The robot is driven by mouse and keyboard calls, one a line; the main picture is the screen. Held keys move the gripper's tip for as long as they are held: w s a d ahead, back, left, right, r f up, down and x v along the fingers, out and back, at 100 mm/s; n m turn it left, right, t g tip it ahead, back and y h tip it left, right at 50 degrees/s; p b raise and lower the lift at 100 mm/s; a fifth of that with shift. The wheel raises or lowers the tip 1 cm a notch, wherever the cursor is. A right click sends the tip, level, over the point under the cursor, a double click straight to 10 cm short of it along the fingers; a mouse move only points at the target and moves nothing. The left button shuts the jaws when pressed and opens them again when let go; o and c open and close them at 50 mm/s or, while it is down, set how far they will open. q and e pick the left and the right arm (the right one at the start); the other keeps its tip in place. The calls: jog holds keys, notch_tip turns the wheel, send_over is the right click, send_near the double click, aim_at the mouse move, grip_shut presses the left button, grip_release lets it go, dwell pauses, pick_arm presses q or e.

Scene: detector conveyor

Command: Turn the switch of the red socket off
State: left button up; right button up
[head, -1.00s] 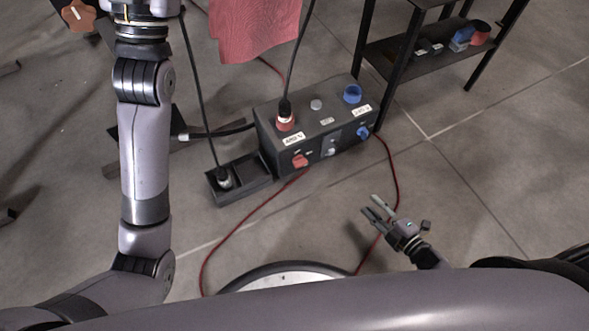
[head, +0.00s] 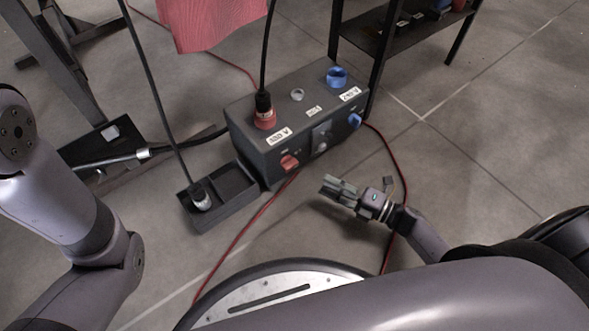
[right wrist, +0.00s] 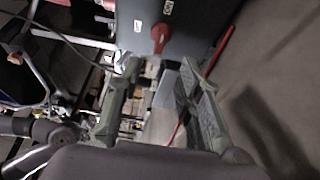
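The dark grey power box (head: 246,145) stands on the floor with a red socket (head: 265,120) on top, labelled 400 V, and a black cable plugged into it. The red switch (head: 289,162) sits on the box's front face below that socket. It also shows in the right wrist view (right wrist: 160,36), just beyond the fingertips. My right gripper (head: 338,188) is in front of the box, lower right of the red switch and apart from it. In the right wrist view its fingers (right wrist: 160,64) are spread, with nothing between them. My left gripper is out of the head view.
A blue socket (head: 337,77) and blue switch (head: 355,121) are on the box's right part. A black tray (head: 226,213) holding a plug (head: 201,197) lies left of the box. A red cable (head: 240,238) crosses the floor. A dark shelf (head: 390,44) stands behind.

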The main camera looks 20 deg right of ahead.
aim_at(294, 167)
jog(key=shift+b+x, duration=1.95)
jog(key=shift+x, duration=3.95)
jog(key=shift+c, duration=0.2)
jog(key=shift+d, duration=0.1)
grip_shut()
